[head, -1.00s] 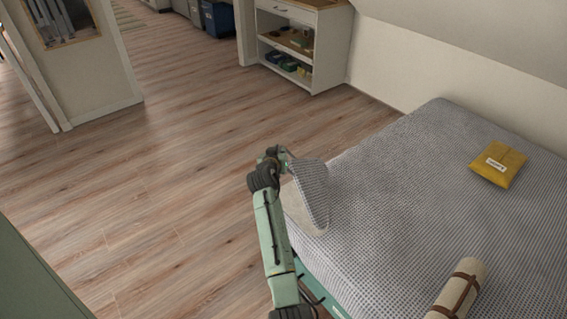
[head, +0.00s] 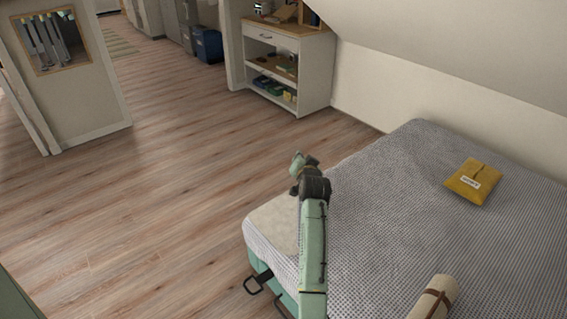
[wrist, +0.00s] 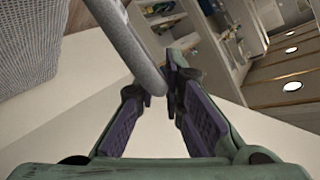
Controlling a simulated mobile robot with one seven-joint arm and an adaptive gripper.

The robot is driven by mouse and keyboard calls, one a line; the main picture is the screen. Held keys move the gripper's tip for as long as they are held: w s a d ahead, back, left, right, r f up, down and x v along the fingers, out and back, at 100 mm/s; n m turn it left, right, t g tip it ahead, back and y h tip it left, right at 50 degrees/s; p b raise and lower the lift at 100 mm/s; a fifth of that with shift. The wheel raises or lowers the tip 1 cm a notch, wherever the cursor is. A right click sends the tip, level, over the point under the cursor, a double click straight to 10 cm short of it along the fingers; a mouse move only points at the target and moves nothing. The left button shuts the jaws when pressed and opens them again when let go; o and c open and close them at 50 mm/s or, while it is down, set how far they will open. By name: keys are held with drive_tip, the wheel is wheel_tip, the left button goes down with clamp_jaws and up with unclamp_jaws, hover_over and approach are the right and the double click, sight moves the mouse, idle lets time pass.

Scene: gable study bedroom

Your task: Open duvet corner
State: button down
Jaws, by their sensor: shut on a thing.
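The grey checked duvet (head: 390,210) covers the bed. At its near left corner a cream patch (head: 272,222) lies uncovered beside my arm. My gripper (head: 304,163) is over the bed's left edge, and my arm hides much of the corner from the head camera. In the wrist view my gripper (wrist: 159,88) is shut on the duvet's thick grey edge (wrist: 135,45), which runs up and left from the fingertips. Checked duvet cloth (wrist: 28,40) hangs at the upper left there.
A yellow pouch (head: 473,182) and a rolled cream bundle with a brown strap (head: 432,303) lie on the duvet. A black handle (head: 258,284) sticks out at the bed's near side. A white shelf unit (head: 288,60) stands at the back. The wooden floor (head: 170,190) is clear.

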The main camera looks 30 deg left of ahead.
drive_tip(key=w+d+f+m+y+b, duration=0.1)
drive_tip(key=w+d+m+b, duration=0.1)
drive_tip(key=d, duration=0.7)
drive_tip(key=shift+w+d+b, duration=0.35)
drive_tip(key=shift+w+b, duration=0.2)
drive_tip(key=shift+w, duration=0.75)
drive_tip(key=c, duration=1.7)
unclamp_jaws()
drive_tip(key=v, duration=1.2)
